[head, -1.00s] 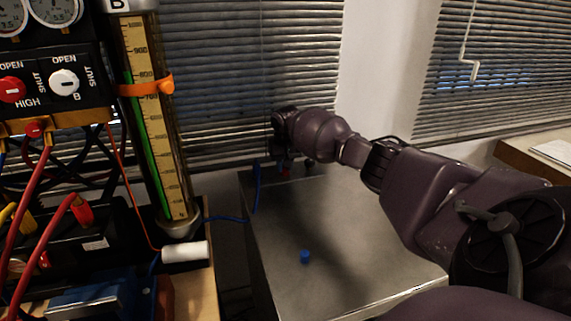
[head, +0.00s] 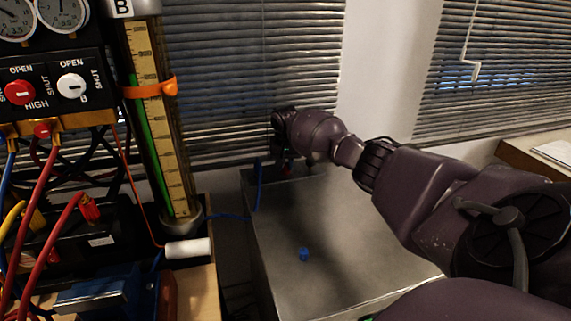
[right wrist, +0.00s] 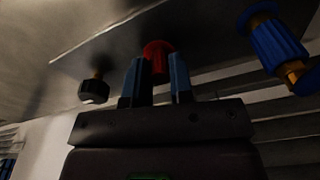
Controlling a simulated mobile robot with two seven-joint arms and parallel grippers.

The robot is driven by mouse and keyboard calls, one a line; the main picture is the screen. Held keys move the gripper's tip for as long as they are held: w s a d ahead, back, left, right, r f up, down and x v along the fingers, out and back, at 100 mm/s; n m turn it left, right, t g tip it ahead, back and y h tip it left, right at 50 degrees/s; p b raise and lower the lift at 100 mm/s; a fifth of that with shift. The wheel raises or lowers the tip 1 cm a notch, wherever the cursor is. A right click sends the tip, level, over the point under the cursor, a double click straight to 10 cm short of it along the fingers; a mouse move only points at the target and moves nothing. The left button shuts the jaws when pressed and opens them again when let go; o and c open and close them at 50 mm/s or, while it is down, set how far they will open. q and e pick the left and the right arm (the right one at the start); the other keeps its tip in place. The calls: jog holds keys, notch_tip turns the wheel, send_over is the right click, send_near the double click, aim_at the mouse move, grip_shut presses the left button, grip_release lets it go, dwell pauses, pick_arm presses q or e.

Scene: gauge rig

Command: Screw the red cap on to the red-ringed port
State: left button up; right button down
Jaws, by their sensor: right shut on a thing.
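My right gripper (head: 285,162) is over the far end of the grey metal bench top, pointing down, with a small bit of red at its tips. In the right wrist view the two blue-grey fingers (right wrist: 158,78) are shut on a red piece, the red cap (right wrist: 158,50). Its lower part is hidden between the fingers. I cannot tell whether the cap touches anything beyond the fingers. A red fitting (head: 42,130) shows on the brass block under the panel at the left; I cannot tell whether it is the red-ringed port. My left gripper is not in view.
A blue cap (head: 303,254) lies on the bench top (head: 335,225), which is otherwise mostly clear. In the right wrist view, a blue-and-brass connector (right wrist: 274,42) is right of the fingers and a black knob (right wrist: 94,90) left. Hoses and a glass column (head: 158,120) crowd the left.

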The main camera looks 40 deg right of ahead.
jog(key=shift+s+f+m+p, duration=0.15)
jog(key=shift+m+p, duration=0.6)
jog(key=shift+m, duration=1.55)
pick_arm(q)
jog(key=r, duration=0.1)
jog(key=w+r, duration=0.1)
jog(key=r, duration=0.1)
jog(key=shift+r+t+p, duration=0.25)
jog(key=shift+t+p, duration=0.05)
jog(key=shift+p, duration=0.05)
pick_arm(e)
jog(key=shift+f+m+g, duration=0.15)
jog(key=shift+m+g, duration=0.15)
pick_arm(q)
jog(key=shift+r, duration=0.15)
pick_arm(e)
jog(key=shift+m, duration=0.6)
jog(key=m+p, duration=0.1)
jog(key=m, duration=0.2)
jog(key=shift+g, duration=0.3)
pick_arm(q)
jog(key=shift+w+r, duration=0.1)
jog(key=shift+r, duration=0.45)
pick_arm(e)
jog(key=shift+m, duration=0.5)
